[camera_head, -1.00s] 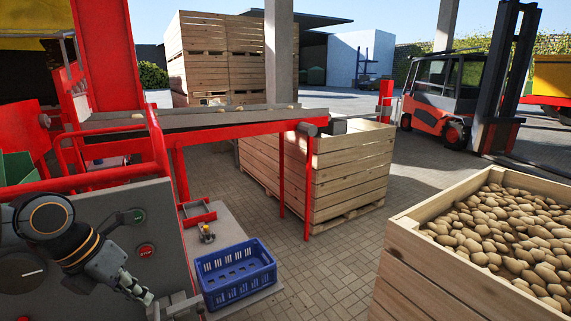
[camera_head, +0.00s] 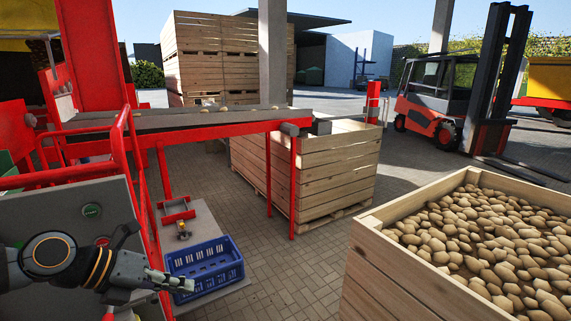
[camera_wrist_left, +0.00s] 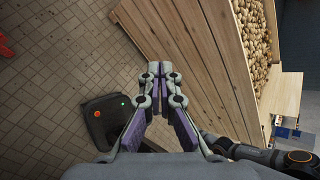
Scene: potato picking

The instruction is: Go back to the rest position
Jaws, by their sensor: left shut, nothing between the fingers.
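My left gripper (camera_head: 184,284) is at the lower left of the head view, in front of the lower edge of the blue crate (camera_head: 205,268). It is shut and empty. In the left wrist view the fingers of my left gripper (camera_wrist_left: 160,68) meet at their tips, with the wooden side of a potato box (camera_wrist_left: 190,60) beyond them. My right gripper is not seen in the head view.
A large wooden box (camera_head: 385,262) full of potatoes (camera_head: 480,240) stands at the right. The red machine with its conveyor (camera_head: 200,127) is at the left, its control panel (camera_head: 70,215) beside my left arm. Another wooden box (camera_head: 335,170) stands behind. Paving between them is clear.

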